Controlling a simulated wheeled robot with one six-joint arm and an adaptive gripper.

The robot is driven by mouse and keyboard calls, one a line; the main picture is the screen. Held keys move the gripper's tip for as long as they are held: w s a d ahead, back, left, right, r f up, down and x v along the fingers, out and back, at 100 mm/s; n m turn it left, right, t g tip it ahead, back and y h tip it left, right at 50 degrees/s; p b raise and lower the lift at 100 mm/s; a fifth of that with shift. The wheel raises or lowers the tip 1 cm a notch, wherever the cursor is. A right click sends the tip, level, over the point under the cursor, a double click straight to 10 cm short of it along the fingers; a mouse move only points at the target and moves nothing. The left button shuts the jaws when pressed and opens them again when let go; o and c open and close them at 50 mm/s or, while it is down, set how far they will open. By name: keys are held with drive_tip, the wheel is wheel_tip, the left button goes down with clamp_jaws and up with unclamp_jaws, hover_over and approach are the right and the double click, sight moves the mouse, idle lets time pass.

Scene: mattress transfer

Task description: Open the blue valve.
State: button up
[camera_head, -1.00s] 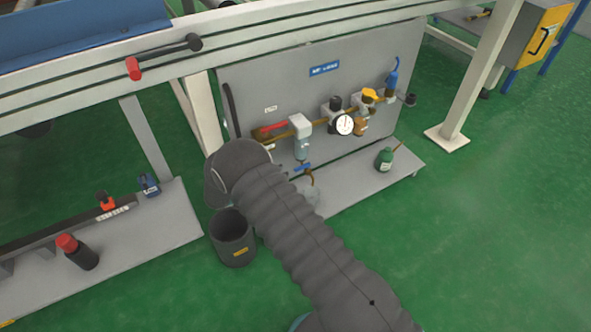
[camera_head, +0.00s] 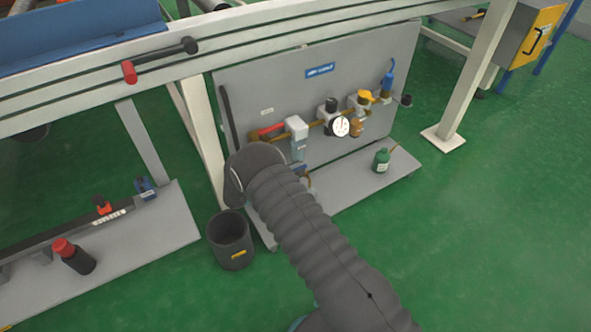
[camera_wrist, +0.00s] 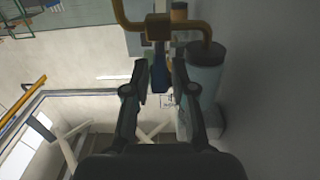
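In the wrist view, a blue valve handle (camera_wrist: 160,76) hangs end-on below a brass pipe fitting. My gripper (camera_wrist: 161,68) is open, with one finger on each side of the handle. Small gaps seem to show between fingers and handle; I cannot tell whether either touches. In the head view, only a bit of the blue handle (camera_head: 299,168) shows beside my dark sleeved arm, below the grey filter unit. My gripper is hidden behind the arm there. Another blue part (camera_head: 387,80) sits at the upper right end of the pipe line.
A grey-blue cylinder (camera_wrist: 205,75) stands close to the right finger. The grey panel (camera_head: 240,90) carries a red handle (camera_head: 270,128), a round gauge (camera_head: 340,127) and a yellow knob (camera_head: 366,95). A green bottle (camera_head: 381,161) and a dark bin (camera_head: 231,242) stand nearby.

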clamp_jaws()
